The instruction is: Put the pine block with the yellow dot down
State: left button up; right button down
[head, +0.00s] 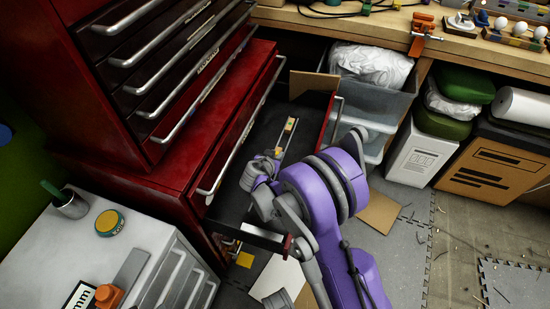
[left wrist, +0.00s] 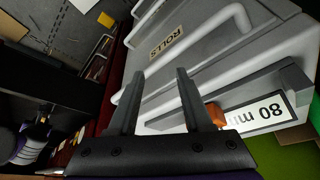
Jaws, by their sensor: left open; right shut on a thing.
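My right gripper (head: 270,162) reaches down into the open drawer (head: 238,206) of the red tool chest. It is shut on a small pale thing with yellow on it, likely the pine block with the yellow dot (head: 279,151), mostly hidden by the fingers. I cannot tell whether the block touches the drawer floor. Another small pale wooden piece (head: 290,125) lies further back in the drawer. My left gripper (left wrist: 160,72) is open in the left wrist view, with nothing between its fingers, over a grey cabinet (left wrist: 205,50).
The red tool chest (head: 110,100) stands left of the drawer. A white-topped cabinet (head: 145,235) at lower left carries a round tin (head: 109,222), a cup (head: 70,205) and an orange piece (head: 109,295). Clear bins (head: 365,100) stand beyond the drawer, under the workbench (head: 470,45).

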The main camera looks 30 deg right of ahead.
jog(key=shift+f, duration=0.8)
jog(key=c, duration=0.7)
grip_release()
